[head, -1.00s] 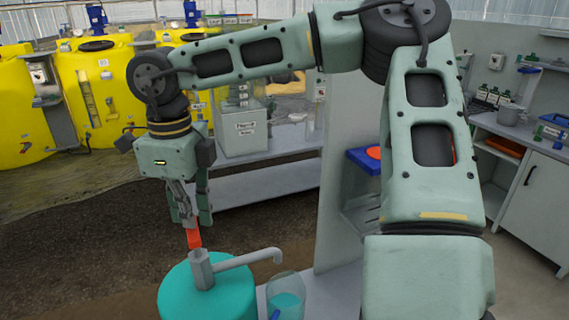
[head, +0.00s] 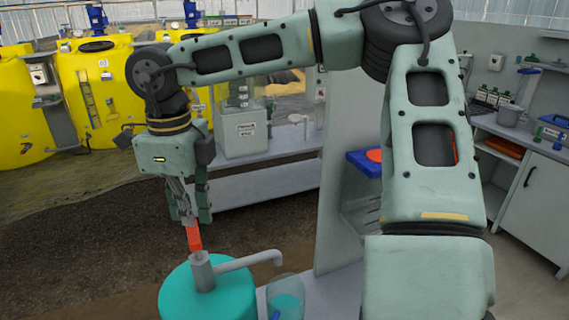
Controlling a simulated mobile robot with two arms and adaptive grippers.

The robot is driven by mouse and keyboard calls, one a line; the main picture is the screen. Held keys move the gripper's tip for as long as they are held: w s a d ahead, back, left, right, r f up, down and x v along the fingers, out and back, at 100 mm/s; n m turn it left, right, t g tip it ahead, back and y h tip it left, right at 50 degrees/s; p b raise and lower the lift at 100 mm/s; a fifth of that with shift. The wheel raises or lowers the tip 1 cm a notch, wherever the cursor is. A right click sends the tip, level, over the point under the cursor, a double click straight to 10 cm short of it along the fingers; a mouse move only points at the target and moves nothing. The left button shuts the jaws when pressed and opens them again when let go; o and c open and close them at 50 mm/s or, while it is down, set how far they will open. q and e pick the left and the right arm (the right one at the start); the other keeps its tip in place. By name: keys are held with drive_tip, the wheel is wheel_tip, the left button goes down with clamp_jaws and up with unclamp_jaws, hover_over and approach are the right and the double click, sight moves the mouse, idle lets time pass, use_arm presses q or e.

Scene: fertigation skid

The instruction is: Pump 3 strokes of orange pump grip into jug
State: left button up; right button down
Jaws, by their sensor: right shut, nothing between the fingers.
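The orange pump grip (head: 194,238) stands upright above the grey pump head (head: 202,271) on a teal drum (head: 206,299). My right gripper (head: 187,220) points down at the top of the grip. Its fingers are shut with nothing between them; whether they touch the grip I cannot tell. The grey spout (head: 248,261) runs from the pump head to the right, its end by the clear jug (head: 286,291). The jug holds teal liquid, and its bottom is cut off by the frame. My left gripper is not in view.
A bench with a grey cabinet (head: 541,195) is at right. Yellow tanks (head: 110,90) stand behind. The floor left of the drum is clear.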

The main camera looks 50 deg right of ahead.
sight(192, 230)
drive_tip(key=shift+f+b, duration=2.55)
drive_tip(key=shift+f, duration=0.4)
drive_tip(key=shift+r, duration=0.15)
drive_tip(key=shift+r+p, duration=2.1)
drive_tip(key=shift+r, duration=0.8)
drive_tip(key=shift+f, duration=0.15)
